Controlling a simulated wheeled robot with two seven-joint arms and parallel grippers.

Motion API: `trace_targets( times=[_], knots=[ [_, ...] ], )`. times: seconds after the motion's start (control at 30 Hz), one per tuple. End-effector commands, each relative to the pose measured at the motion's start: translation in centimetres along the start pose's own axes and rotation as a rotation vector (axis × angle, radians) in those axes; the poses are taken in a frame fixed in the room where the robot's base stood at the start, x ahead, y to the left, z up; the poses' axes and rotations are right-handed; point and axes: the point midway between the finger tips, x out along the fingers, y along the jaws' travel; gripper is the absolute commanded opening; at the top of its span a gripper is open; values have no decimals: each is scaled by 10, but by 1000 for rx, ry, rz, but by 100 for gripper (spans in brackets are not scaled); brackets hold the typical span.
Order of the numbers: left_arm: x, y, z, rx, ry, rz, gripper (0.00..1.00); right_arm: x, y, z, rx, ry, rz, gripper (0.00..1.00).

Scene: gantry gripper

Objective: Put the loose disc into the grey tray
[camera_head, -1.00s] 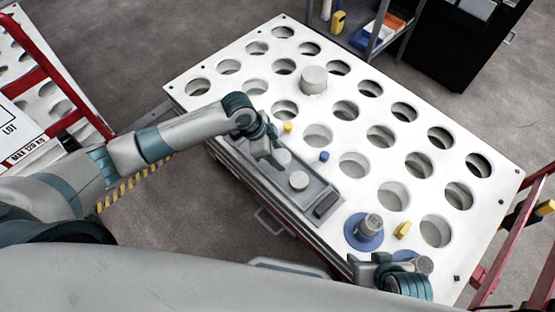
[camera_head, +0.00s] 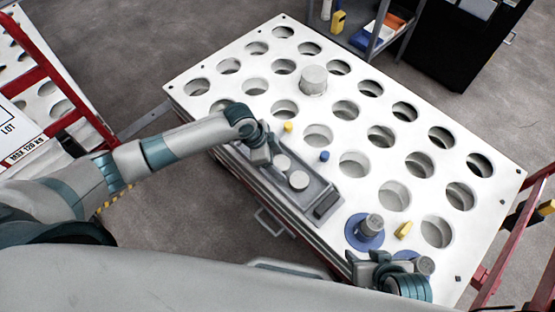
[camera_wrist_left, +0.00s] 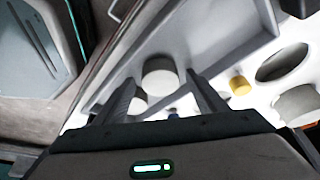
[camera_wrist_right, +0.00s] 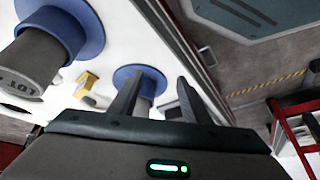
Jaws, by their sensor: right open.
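The grey tray (camera_head: 318,186) lies along the near edge of the white perforated table. Two pale discs lie in it: one (camera_head: 281,162) beside my left gripper, another (camera_head: 299,181) nearer the middle. I cannot tell which disc is the loose one; a taller pale cylinder (camera_head: 313,77) stands among the holes. My left gripper (camera_head: 263,155) is over the tray's left end. In its wrist view its fingers (camera_wrist_left: 161,88) are apart, with a pale disc (camera_wrist_left: 160,68) beyond them. My right gripper (camera_wrist_right: 160,82) is open near a blue disc (camera_wrist_right: 140,76) with a grey post.
Another blue disc (camera_head: 352,238) with a grey post stands near the table's front corner, with a yellow block (camera_head: 403,230) beside it. Small yellow and blue (camera_head: 324,156) pieces lie behind the tray. A dark block (camera_head: 327,204) sits at the tray's right end. Red rails (camera_head: 527,238) flank the table.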

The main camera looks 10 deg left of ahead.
Motion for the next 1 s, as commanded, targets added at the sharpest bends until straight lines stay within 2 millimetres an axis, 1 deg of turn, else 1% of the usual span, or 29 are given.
trace_targets(
  times=[0.27,0.37,0.47,0.67,0.9,1.0],
  knots=[
    [-2,0,-1,0,0,-1,65,0,1,1,0,-4,1,43],
    [-8,-1,-1,-1,0,-1,65,-1,1,1,0,-6,2,43],
    [-18,-1,-1,0,0,-1,65,-2,2,1,-1,-13,6,43],
    [-49,-1,-2,1,1,-2,65,-5,9,3,-1,-43,23,43],
    [-92,-1,-2,1,1,-2,65,-8,16,7,0,-85,40,43],
    [-106,-1,-1,0,0,-1,65,-9,17,10,1,-103,43,43]
  ],
)
